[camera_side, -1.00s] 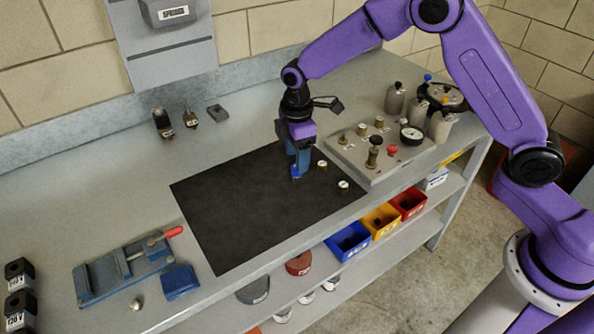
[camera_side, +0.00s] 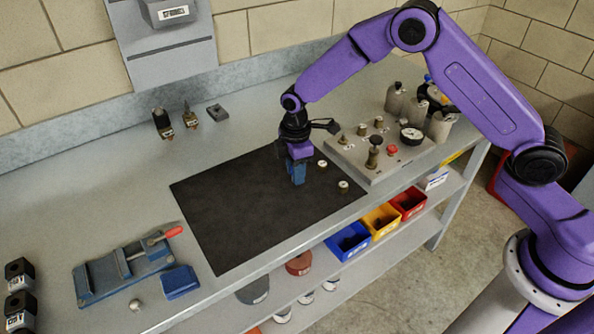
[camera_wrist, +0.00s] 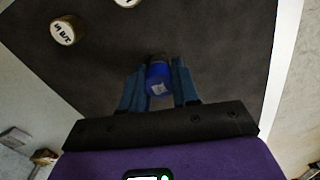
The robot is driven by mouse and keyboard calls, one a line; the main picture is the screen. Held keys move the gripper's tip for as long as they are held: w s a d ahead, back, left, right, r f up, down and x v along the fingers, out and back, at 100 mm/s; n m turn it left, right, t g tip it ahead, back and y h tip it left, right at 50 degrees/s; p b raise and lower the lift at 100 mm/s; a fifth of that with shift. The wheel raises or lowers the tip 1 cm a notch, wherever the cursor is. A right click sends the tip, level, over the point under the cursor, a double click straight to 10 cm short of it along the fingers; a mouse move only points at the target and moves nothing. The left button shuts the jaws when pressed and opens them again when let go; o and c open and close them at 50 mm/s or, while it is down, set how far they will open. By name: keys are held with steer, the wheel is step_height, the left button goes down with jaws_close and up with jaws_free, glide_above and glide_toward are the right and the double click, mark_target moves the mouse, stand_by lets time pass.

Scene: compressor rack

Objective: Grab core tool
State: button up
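A blue cylindrical piece with a pale mark on its end, which looks like the core tool (camera_wrist: 159,80), sits between my fingers in the wrist view, over the black mat (camera_side: 235,215). A darker tip shows at its far end. My gripper (camera_side: 297,181) points down at the mat's back right part; it also shows in the wrist view (camera_wrist: 159,85). Its two blue fingers flank the piece closely, one on each side. I cannot tell whether they press on it. In the side view the fingers hide the piece.
Two small brass caps with white tops (camera_side: 343,186) (camera_side: 322,164) stand on the mat right of my gripper. A manifold block with fittings and a gauge (camera_side: 380,155) is close behind them. A blue vise (camera_side: 125,270) is at left. The mat's left part is clear.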

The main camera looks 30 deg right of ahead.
jaws_close()
steer(key=shift+r, duration=0.1)
